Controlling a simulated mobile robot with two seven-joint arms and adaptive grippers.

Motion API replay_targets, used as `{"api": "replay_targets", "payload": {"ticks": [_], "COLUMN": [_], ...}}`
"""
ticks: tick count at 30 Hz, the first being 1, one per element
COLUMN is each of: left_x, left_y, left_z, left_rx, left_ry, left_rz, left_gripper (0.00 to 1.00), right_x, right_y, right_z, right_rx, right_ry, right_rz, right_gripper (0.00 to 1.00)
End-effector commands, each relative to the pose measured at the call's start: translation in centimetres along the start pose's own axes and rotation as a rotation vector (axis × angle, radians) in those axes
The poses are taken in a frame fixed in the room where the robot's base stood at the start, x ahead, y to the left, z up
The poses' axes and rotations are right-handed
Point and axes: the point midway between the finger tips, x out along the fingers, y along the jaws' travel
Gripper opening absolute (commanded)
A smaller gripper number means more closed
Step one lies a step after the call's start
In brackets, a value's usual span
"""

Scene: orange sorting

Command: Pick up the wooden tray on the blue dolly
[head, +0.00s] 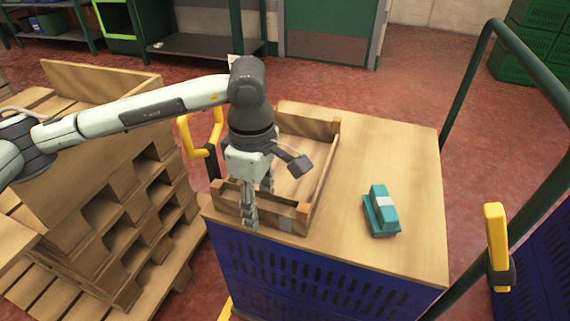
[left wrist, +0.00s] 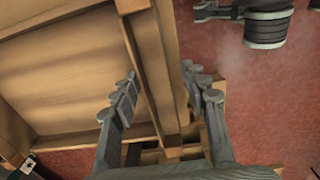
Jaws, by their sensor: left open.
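The wooden tray (head: 322,178) sits on the left part of the wooden top (head: 390,150) of the blue dolly (head: 310,280). It is a shallow box with low walls, and its visible floor is bare. My left gripper (head: 257,205) points down at the tray's near wall, with one finger on the outer side and one on the inner side. In the left wrist view my left gripper (left wrist: 163,78) is open, and the tray wall (left wrist: 152,70) runs between the fingers. I cannot tell whether a finger touches it. My right gripper is not in view.
A teal object (head: 381,210) with a pale band lies on the top, right of the tray. Stacked wooden pallets (head: 130,220) stand close on the left. A dark green rail (head: 535,80) with a yellow grip (head: 497,245) rises at the right.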

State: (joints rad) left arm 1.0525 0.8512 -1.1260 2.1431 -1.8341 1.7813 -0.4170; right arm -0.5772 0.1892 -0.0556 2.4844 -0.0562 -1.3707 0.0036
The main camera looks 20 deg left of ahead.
Motion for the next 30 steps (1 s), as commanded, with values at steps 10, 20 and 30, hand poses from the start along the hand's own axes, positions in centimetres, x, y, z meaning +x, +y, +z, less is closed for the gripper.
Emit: {"api": "replay_targets", "payload": {"ticks": [10, 20, 30], "left_x": [0.0, -0.1, -3.1], "left_y": [0.0, 0.0, 0.1], "left_z": [0.0, 0.0, 0.1], "left_rx": [0.0, 0.0, 0.0], "left_ry": [0.0, -0.001, -0.002], "left_rz": [0.0, 0.002, 0.007], "left_gripper": [0.13, 0.0, 0.0], "right_x": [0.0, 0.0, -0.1], "right_y": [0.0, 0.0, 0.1], "right_z": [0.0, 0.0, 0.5], "right_rx": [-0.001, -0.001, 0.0], "right_ry": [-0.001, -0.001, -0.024], "right_rz": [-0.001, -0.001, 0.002], "right_gripper": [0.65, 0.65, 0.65]}}
